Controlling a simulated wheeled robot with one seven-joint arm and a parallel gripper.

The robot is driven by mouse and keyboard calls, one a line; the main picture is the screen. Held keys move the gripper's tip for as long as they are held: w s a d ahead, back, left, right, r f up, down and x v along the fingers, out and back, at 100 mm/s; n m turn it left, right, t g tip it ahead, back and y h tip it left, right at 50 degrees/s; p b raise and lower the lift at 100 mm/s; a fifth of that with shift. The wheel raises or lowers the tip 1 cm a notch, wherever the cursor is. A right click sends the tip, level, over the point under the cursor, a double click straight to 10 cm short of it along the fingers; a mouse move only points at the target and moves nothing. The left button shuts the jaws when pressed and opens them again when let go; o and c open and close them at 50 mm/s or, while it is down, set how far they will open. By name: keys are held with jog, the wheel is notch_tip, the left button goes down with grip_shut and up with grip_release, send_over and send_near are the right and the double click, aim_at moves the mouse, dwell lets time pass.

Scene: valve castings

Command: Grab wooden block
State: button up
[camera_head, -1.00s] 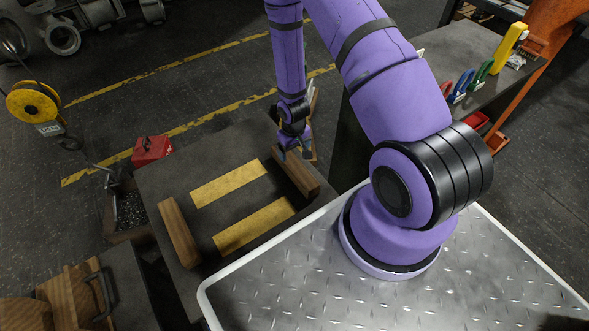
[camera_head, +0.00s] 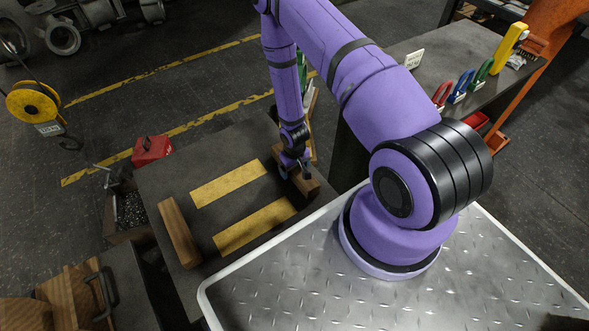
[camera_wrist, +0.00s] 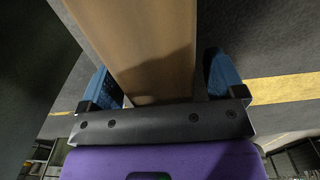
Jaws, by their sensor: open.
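A wooden block (camera_head: 308,187) lies at the right side of the dark workbench top (camera_head: 225,160), partly hidden by my arm and gripper. A second wooden block (camera_head: 179,232) lies at the bench's left side. My gripper (camera_head: 295,175) is open, over the right block in the head view. In the wrist view, the block (camera_wrist: 140,50) passes between the blue fingers of my gripper (camera_wrist: 162,85). A gap shows at the right finger; I cannot tell whether the left finger touches the block.
Two yellow strips (camera_head: 228,184) mark the bench top between the blocks. A red box (camera_head: 151,150) sits beyond the bench's left edge. A bin (camera_head: 130,210) stands beside it. Another bench with colored tools (camera_head: 462,84) is at the right. The bench middle is clear.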

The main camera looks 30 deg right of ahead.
jog(key=shift+f, duration=0.15)
jog(key=c, duration=1.3)
jog(key=shift+o, duration=0.2)
